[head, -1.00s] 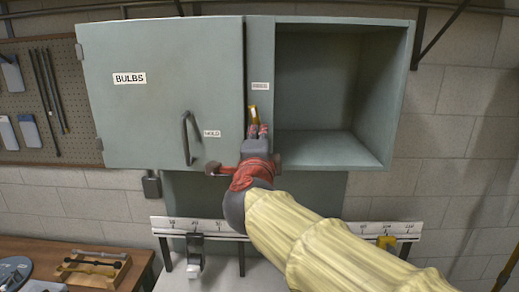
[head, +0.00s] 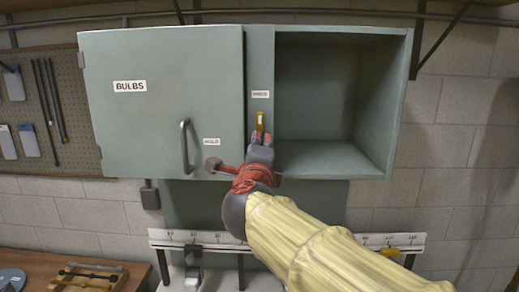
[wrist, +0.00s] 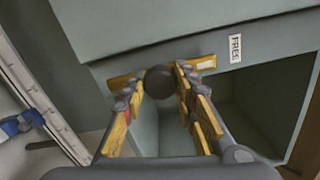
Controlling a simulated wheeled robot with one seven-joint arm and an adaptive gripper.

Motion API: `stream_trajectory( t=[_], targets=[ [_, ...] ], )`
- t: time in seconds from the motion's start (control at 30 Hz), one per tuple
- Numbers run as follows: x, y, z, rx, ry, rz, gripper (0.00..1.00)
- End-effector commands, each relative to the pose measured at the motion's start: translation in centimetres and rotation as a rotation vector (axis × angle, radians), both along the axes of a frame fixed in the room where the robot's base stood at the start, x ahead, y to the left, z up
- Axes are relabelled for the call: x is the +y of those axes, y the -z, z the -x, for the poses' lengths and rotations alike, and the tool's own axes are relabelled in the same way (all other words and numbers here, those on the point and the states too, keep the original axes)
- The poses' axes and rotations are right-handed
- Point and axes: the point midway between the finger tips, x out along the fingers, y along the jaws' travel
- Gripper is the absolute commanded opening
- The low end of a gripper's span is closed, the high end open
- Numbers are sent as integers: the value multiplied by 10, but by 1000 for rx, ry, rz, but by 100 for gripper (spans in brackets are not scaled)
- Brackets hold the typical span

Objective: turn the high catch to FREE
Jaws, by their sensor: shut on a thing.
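The high catch is a yellow bar (head: 260,122) on the cabinet's narrow middle strip. In the head view it stands about upright, its tip just below the upper label (head: 260,94). In the wrist view that label reads FREE (wrist: 235,48), and the bar's white-marked end (wrist: 206,64) points towards it. A dark round knob (wrist: 160,80) sits on the bar's middle. My gripper (wrist: 160,88) is shut on the catch at this knob, one finger on each side. In the head view my gripper (head: 261,143) hides the bar's lower part.
The HOLD label (head: 211,141) is on the closed BULBS door (head: 160,110), left of the catch, near the door's handle (head: 186,146). An open, empty compartment (head: 325,95) lies to the right. A numbered rail (head: 180,236) runs below the cabinet.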

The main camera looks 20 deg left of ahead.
Motion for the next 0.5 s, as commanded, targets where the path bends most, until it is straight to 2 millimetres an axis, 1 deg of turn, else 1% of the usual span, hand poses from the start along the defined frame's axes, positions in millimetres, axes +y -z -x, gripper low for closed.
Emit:
stream_trajectory(
  t=[0.03,0.07,0.37,0.5],
  targets=[
    [0,1,0,2,0,0,0],
    [0,1,0,2,0,0,30],
    [0,1,0,1,0,0,47],
    [0,0,0,0,0,0,48]
  ],
)
